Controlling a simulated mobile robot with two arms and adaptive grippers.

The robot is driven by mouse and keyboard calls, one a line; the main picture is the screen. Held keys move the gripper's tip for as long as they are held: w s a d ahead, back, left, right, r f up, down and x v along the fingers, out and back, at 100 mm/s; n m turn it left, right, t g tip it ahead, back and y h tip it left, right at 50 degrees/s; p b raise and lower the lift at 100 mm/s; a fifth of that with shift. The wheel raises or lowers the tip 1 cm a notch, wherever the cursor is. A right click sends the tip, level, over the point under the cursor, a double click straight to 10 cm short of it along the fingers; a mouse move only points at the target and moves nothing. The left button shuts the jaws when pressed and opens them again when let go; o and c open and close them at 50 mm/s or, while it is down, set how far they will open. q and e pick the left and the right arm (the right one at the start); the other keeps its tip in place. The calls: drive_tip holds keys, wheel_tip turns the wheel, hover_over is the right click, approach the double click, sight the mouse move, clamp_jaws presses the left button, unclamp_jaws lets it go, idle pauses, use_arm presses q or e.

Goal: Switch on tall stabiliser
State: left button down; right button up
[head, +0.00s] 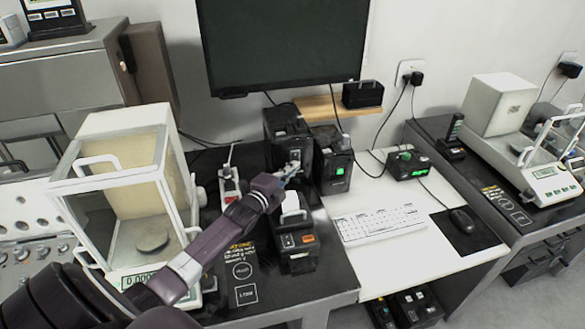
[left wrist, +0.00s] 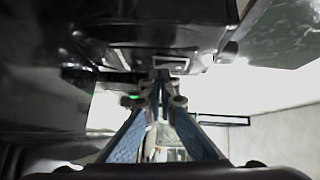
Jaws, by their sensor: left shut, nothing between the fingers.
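The tall stabiliser (head: 283,122) is a black upright box at the back of the dark table. A pale-framed switch (head: 294,158) shows on its front. My left gripper (head: 290,170) is shut and empty, its tips close in front of that front face. In the left wrist view the fingertips (left wrist: 162,82) reach up to a dark face with a pale-edged switch (left wrist: 172,62). I cannot tell whether they touch it, or the switch's position. My right gripper is not in view.
A shorter black box with a green light (head: 332,165) stands just right of the stabiliser. A small printer (head: 297,240) stands in front, and a power strip (head: 229,185) lies left. A glass-sided balance (head: 125,200) is further left. A keyboard (head: 380,224) lies right.

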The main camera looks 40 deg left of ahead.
use_arm(q)
drive_tip(key=shift+w+a+f+b, duration=0.1)
drive_tip(key=shift+w+a+b, duration=0.1)
drive_tip(key=shift+b, duration=0.55)
drive_tip(key=shift+s, duration=0.2)
drive_tip(key=s, duration=1)
drive_tip(key=shift+s+d, duration=0.15)
drive_tip(key=shift+d, duration=0.25)
drive_tip(key=shift+s+r, duration=0.25)
drive_tip(key=shift+s, duration=0.45)
